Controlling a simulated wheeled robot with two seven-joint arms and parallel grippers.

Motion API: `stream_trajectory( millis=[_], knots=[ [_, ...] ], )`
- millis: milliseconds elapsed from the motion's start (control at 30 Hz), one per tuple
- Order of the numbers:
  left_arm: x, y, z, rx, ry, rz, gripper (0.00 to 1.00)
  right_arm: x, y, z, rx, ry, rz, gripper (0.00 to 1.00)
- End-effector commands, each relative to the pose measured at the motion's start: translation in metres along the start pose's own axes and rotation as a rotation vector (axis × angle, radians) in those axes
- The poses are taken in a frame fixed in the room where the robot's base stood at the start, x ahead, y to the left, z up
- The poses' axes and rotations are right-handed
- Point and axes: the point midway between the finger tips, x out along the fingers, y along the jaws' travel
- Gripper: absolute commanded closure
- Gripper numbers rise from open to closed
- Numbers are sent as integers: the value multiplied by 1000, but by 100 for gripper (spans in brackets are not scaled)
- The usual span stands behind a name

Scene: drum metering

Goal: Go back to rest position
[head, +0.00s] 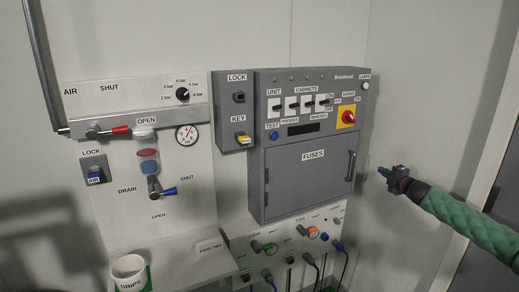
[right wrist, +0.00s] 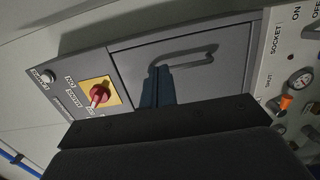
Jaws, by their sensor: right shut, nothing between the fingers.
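My right gripper (head: 382,172) is shut and empty, in the air to the right of the grey cabinet (head: 258,190). In the head view a gap separates it from the black door handle (head: 351,165). The fuses door (head: 312,182) looks closed. In the right wrist view the dark blue fingers (right wrist: 157,87) lie together in front of the door, and the handle (right wrist: 190,54) shows just beyond their tips. My left gripper is not in view.
A red rotary switch (head: 348,117) on a yellow plate sits above the door. Sockets with cables line the lower panel (head: 290,240). Bare wall is at right.

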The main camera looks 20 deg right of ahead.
Motion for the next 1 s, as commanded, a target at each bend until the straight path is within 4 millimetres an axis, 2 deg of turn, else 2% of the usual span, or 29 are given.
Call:
stream_trajectory(
  millis=[167,267,467,667,767,1000],
  knots=[
    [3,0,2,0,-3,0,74,0,0,0,24,-2,-1,100],
    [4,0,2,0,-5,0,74,0,-6,10,69,-55,-29,100],
    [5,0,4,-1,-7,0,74,-6,-24,40,168,-258,-119,100],
    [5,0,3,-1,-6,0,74,-17,-43,38,244,-446,-199,100],
    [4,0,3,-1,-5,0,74,-28,-72,25,292,-531,-244,100],
    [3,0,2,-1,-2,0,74,-70,-176,-35,422,-705,-375,100]
  ],
)
